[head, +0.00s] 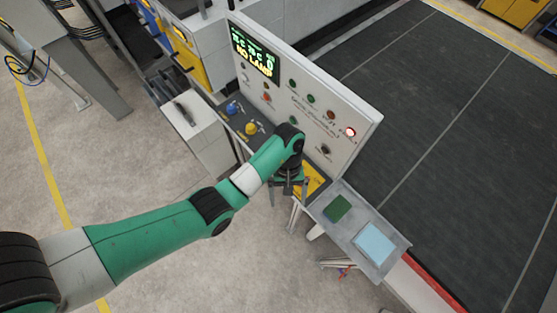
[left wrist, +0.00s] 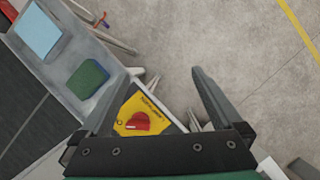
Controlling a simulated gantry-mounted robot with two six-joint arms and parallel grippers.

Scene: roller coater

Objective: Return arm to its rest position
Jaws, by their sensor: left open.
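My left arm reaches in from the left in the head view, green with black joints. Its gripper (head: 289,186) is in front of the lower part of the control panel (head: 310,110). In the left wrist view the two fingers (left wrist: 152,100) stand wide apart with nothing between them but floor and part of a yellow plate. A red rotary switch (left wrist: 138,122) on the yellow plate (left wrist: 127,110) shows near the left finger; the plate also shows in the head view (head: 313,180), partly hidden by the gripper. My right gripper is in neither view.
A grey side shelf (head: 398,243) holds a green pad (head: 338,208) and a light blue pad (head: 375,243). The panel has a lit display (head: 254,52), buttons and a glowing red lamp (head: 350,132). Open floor lies to the left.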

